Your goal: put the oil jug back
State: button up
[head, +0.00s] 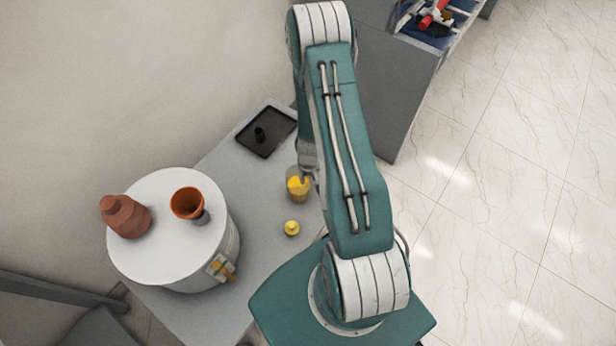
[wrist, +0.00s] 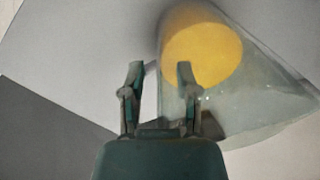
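The oil jug (head: 298,190) is a clear vessel with yellow oil in it, near the right edge of the grey table, beside my arm. In the wrist view the jug (wrist: 225,90) fills the upper right, large and close, with the yellow oil at its upper end. My gripper (wrist: 160,72) has its two fingers apart. The right finger overlaps the jug's near side and the left finger is beside it. I see nothing clearly clamped between them. My arm partly hides the gripper in the head view.
A black tray (head: 254,139) with a small black piece lies at the table's back. A yellow stopper-like piece (head: 292,228) lies nearer. A grey cabinet (head: 388,95) stands behind my arm.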

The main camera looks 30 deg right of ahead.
jog(key=shift+r, duration=0.1)
jog(key=a+r+n+t, duration=0.1)
jog(key=a+r, duration=0.3)
jog(key=r, duration=1.3)
jog(key=a+r+t, duration=0.2)
jog(key=a+r, duration=0.2)
jog(key=r, duration=1.3)
jog(key=s+a+r+n+t, duration=0.1)
jog(key=s+a+r, duration=0.5)
jog(key=s+r, duration=0.6)
jog(key=shift+s+a+r+t, duration=0.15)
jog(key=shift+s+r+t, duration=0.15)
jog(key=shift+r+t, duration=0.55)
